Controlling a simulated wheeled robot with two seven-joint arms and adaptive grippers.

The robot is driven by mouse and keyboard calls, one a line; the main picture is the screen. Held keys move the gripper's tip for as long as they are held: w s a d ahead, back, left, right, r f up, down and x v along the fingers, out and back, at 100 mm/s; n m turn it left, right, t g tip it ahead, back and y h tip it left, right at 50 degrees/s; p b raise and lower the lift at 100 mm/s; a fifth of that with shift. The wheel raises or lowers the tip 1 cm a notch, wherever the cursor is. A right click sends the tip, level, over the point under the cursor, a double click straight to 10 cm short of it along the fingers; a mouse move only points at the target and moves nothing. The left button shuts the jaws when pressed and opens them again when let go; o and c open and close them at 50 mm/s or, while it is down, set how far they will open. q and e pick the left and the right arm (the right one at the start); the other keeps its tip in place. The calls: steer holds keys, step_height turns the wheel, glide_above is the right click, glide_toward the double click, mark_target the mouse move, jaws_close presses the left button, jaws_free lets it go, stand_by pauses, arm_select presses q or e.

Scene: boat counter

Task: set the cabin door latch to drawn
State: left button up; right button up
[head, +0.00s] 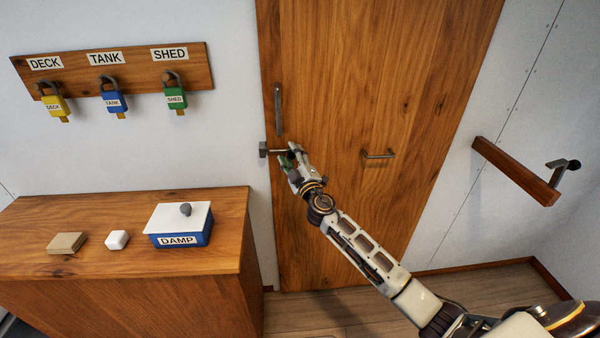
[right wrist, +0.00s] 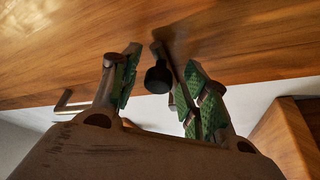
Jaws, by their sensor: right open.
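The wooden cabin door (head: 370,80) is closed in the head view. Its latch is a horizontal metal bolt (head: 277,151) at the door's left edge, reaching a grey keeper block (head: 264,149) beside the door. My right gripper (head: 288,158) is at the right end of the bolt and hides part of it. In the right wrist view, the dark round latch knob (right wrist: 158,79) stands between the green-padded fingers of my right gripper (right wrist: 160,68). The fingers are open, with a gap visible on both sides of the knob. My left gripper is not in view.
A vertical metal bar (head: 278,110) is above the latch, and a door handle (head: 378,154) is to its right. A wooden counter (head: 110,210) with a blue DAMP box (head: 180,240) stands left of the door. A wooden rail (head: 515,172) juts out at right.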

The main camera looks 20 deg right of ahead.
steer(key=v, duration=1.1)
steer(key=shift+s+f, duration=0.15)
steer(key=shift+s, duration=0.2)
stand_by(0.4)
stand_by(0.4)
steer(key=shift+n, duration=0.3)
